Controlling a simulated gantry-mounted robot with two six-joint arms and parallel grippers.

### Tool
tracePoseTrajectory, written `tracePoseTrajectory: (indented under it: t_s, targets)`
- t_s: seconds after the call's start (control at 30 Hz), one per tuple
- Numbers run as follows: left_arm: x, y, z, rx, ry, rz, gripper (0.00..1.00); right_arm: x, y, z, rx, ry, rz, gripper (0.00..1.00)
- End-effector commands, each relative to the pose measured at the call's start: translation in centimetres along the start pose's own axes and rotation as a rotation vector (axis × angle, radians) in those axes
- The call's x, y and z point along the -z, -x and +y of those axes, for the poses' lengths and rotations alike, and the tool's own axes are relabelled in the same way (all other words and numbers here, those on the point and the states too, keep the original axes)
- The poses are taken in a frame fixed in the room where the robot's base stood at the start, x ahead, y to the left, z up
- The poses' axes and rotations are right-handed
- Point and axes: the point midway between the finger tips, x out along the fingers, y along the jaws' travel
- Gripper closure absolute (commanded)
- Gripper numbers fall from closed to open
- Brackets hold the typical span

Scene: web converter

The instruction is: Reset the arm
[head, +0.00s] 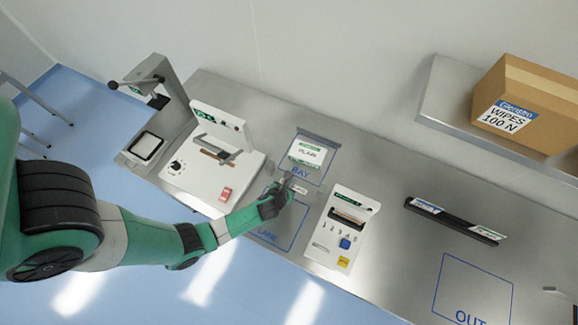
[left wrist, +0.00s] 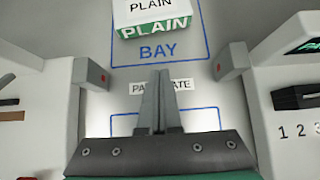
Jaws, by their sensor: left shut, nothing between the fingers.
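My left arm comes in from the left in the head view, and its gripper (head: 288,184) is over the steel bench between the two marked areas. In the left wrist view its fingers (left wrist: 158,78) are together with nothing between them. They point toward the BAY outline and cover part of a small label plate. A white and green PLAIN pack (head: 307,153) lies in the BAY outline beyond the fingertips, apart from them; it also shows in the left wrist view (left wrist: 155,18). My right gripper is not in view.
A white sealing machine (head: 215,150) stands left of the bay. A white device with numbered buttons (head: 340,230) stands right of the lane. A press stand (head: 155,90) is at the far left. A black rack (head: 452,222), an empty OUT outline (head: 473,290) and a shelf box (head: 530,100) are rightward.

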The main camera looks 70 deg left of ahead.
Motion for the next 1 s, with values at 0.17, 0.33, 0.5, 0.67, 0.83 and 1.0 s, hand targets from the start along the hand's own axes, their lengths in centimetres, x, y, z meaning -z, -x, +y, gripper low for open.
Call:
tracePoseTrajectory:
  t_s: [0.17,0.33,0.5,0.67,0.83,1.0]
  targets:
    - [0.0,1.9,0.0,0.0,0.001,0.0,1.0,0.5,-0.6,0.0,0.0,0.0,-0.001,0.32]
    - [0.1,1.9,0.0,0.0,0.001,0.0,1.0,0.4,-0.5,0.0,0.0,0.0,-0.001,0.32]
    - [0.1,1.9,0.0,0.0,0.001,0.0,1.0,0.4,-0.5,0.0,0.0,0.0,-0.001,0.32]
    - [-1.1,2.1,-1.0,0.016,-0.002,-0.015,1.0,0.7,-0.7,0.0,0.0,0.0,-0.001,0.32]
    - [-9.5,3.0,-6.1,0.097,0.031,-0.14,1.0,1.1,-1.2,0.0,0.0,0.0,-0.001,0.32]
    - [-22.2,7.6,-12.8,0.251,0.145,-0.333,1.0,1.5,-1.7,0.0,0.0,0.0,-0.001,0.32]
